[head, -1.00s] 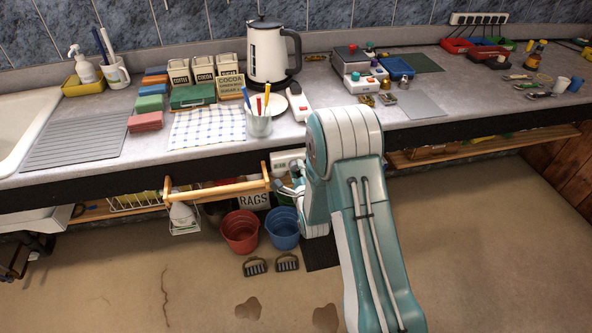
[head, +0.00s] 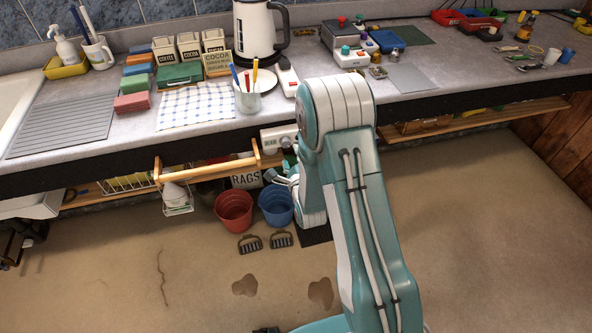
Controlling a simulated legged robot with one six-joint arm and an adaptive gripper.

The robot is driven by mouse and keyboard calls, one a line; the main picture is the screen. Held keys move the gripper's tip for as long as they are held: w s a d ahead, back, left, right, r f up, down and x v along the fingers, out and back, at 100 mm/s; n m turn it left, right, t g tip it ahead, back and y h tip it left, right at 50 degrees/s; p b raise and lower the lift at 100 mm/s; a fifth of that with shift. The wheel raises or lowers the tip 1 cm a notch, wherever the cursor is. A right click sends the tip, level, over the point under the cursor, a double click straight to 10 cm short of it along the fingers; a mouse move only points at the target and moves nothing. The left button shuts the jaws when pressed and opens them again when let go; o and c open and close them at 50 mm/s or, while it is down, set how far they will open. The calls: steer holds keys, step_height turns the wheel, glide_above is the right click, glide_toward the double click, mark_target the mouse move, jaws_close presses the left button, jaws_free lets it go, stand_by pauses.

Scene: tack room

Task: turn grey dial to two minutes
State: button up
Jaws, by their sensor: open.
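A white box (head: 277,138) sits under the counter's front edge, just left of my arm. It has a small dark display on its left part. A grey round part near its right side may be the grey dial, but it is too small to read a setting. My gripper (head: 277,178) is open and empty, a little below the box and above the blue bucket. My arm partly hides the gripper and the area right of the box.
A wooden rail (head: 207,170) sticks out left of the box. A red bucket (head: 234,211) and a blue bucket (head: 276,205) stand on the floor below. A cup of pens (head: 247,97) stands near the counter edge above. Open floor lies to the right.

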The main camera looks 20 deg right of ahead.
mark_target(286, 146)
steer(key=s, duration=0.7)
steer(key=shift+s, duration=0.4)
steer(key=w+n, duration=0.4)
steer(key=n, duration=0.4)
steer(key=w+n, duration=0.4)
steer(key=n, duration=0.4)
steer(key=w+n, duration=0.4)
steer(key=n, duration=0.4)
steer(key=shift+w+a, duration=0.1)
steer(key=shift+a, duration=0.05)
jaws_close()
